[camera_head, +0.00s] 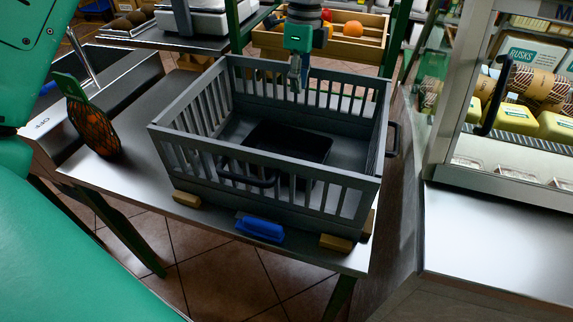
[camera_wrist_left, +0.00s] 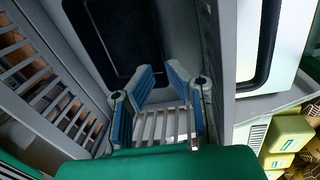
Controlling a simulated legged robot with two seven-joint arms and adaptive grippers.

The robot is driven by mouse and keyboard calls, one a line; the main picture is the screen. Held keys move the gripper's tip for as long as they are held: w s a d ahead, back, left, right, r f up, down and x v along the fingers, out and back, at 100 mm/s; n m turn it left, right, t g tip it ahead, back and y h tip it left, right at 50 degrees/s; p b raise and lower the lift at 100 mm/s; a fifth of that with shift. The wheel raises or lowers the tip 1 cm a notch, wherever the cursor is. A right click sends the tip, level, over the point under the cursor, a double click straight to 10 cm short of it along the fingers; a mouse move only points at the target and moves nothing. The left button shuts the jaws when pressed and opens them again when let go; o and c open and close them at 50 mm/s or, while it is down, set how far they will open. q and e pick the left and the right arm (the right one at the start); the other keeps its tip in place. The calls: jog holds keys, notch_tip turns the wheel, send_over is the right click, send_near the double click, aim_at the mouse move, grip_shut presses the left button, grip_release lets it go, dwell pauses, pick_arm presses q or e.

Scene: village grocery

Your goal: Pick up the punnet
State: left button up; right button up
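The punnet (camera_head: 285,148) looks like a shallow black tray with rounded corners. It lies on the floor of a grey slatted crate (camera_head: 262,182), and the crate's front slats partly cover it. My left gripper (camera_head: 296,84) points down over the far side of the crate, apart from the punnet. In the left wrist view the punnet (camera_wrist_left: 112,40) is at upper left, beyond the fingers. The two blue-grey fingers of the left gripper (camera_wrist_left: 159,72) stand apart with nothing between them. My right gripper is not in view.
The crate has a dark handle (camera_head: 392,139) on its right side and stands on a metal table (camera_head: 135,150). A net bag of orange produce (camera_head: 92,126) stands at left. A wooden fruit box (camera_head: 335,52) is behind. A glazed display case (camera_head: 520,110) is at right.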

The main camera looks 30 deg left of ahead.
pick_arm(q)
jog(key=f, duration=0.1)
jog(key=b, duration=0.2)
send_over(293, 140)
jog(key=w, duration=0.1)
jog(key=f, duration=0.7)
jog(key=shift+w+a+f, duration=0.1)
jog(key=shift+a+f, duration=0.25)
jog(key=shift+f, duration=0.3)
jog(key=shift+d+f, duration=0.3)
jog(key=f+b, duration=0.1)
jog(key=f, duration=0.1)
jog(key=s+f+b, duration=0.1)
jog(key=f, duration=0.1)
jog(key=shift+d+f, duration=0.1)
jog(key=shift+f, duration=0.15)
jog(key=shift+a, duration=0.2)
grip_shut()
jog(key=shift+d, duration=0.1)
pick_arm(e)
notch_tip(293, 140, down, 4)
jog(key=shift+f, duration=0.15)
